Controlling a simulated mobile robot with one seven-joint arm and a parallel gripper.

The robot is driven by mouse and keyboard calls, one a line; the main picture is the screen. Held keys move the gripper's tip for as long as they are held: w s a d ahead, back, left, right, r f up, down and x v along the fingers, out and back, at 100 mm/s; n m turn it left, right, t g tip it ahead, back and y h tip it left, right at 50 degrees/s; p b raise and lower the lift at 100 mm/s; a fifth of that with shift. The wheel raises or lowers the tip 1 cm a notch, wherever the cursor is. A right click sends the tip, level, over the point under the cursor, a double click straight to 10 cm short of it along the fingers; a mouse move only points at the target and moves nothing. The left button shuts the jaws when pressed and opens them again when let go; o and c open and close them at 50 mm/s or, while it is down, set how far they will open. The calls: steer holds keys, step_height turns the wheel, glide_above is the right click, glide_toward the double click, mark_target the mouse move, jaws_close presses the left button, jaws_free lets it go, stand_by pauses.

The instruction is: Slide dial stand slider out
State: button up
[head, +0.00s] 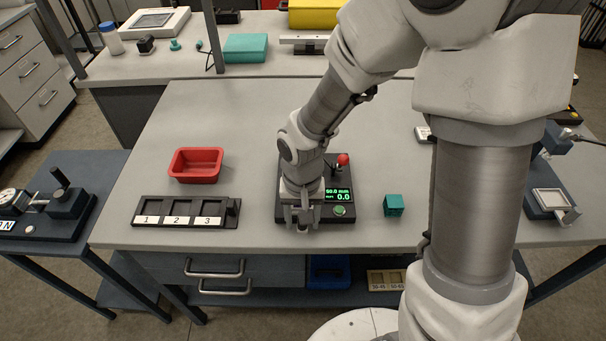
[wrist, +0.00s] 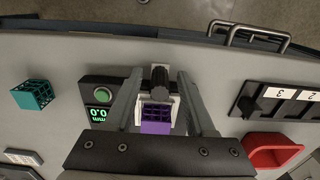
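The dial stand (head: 45,210) is at the far left of the head view, on a dark side table. It has a white round dial, a dark block with an upright post, and a dark base partly cut off by the picture edge. Which part is its slider I cannot tell for certain. My gripper (head: 302,222) is far to its right, over the front of a black tester with a green display. In the wrist view my gripper (wrist: 160,78) has its fingers apart, on either side of a purple lattice block (wrist: 156,118) and a black knob. The dial stand does not show there.
On the main table are a red tray (head: 196,165), a numbered black rack (head: 186,212), a teal lattice cube (head: 393,205) and the tester (head: 343,212). A gap separates this table from the side table. Another device (head: 550,200) stands at the right.

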step_height(320, 180, up, 6)
steer(key=p, duration=0.4)
steer(key=shift+f, duration=0.25)
steer(key=shift+a, duration=0.1)
stand_by(0.4)
